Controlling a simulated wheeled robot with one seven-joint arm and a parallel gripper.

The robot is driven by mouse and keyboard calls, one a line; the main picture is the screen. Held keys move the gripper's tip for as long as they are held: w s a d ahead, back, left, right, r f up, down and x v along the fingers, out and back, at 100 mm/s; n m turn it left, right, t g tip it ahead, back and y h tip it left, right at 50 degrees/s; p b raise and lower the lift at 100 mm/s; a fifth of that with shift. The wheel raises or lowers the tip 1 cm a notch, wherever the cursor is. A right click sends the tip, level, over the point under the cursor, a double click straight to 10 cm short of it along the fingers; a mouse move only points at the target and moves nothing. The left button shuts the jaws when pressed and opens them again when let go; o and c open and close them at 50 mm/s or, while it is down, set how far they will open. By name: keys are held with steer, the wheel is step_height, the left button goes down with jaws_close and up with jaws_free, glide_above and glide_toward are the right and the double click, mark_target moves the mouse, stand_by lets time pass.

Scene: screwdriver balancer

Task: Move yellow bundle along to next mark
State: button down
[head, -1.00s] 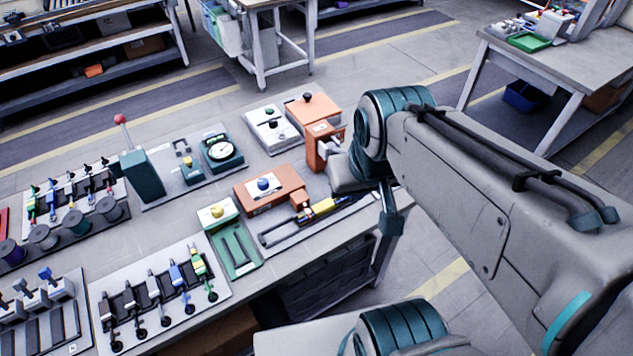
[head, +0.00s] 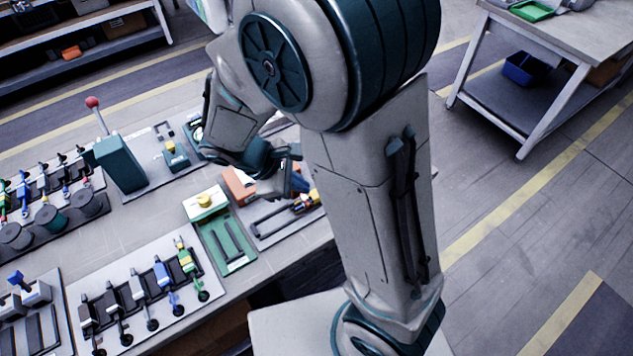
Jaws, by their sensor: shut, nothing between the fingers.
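I cannot make out any marks along the rail. I cannot tell whether the fingertips touch anything.
A green tray (head: 238,263) with a yellow button (head: 204,199) stands left of the rail. A white board (head: 90,288) with several upright tools lies at the front left. A teal box (head: 121,164) with a red-knobbed lever stands behind. Open floor lies to the right.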

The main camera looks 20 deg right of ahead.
steer(key=a+f+n+t+h, duration=0.1)
steer(key=f+n, duration=0.1)
steer(key=f, duration=0.1)
steer(key=w+a+f+n+t+h+b, duration=0.1)
steer(key=a+f+n, duration=0.1)
steer(key=f+n, duration=0.1)
steer(key=w+a+f+n+t+h+b, duration=0.1)
steer(key=a+f+n, duration=0.1)
steer(key=f, duration=0.2)
steer(key=shift+w+a+n+h, duration=0.2)
steer(key=shift+n+h, duration=0.1)
steer(key=shift+n, duration=0.1)
steer(key=w+d, duration=0.1)
steer(key=d, duration=0.2)
steer(key=w+d+p, duration=0.1)
steer(key=d, duration=0.3)
steer(key=w+d+p, duration=0.1)
steer(key=d, duration=0.3)
steer(key=shift+w+d, duration=0.25)
steer(key=shift+w, duration=0.05)
steer(key=shift+a+f, duration=0.1)
steer(key=shift+f, duration=0.6)
steer(key=shift+s+f, duration=0.1)
steer(key=shift+f, duration=0.1)
steer(key=shift+s+a, duration=0.1)
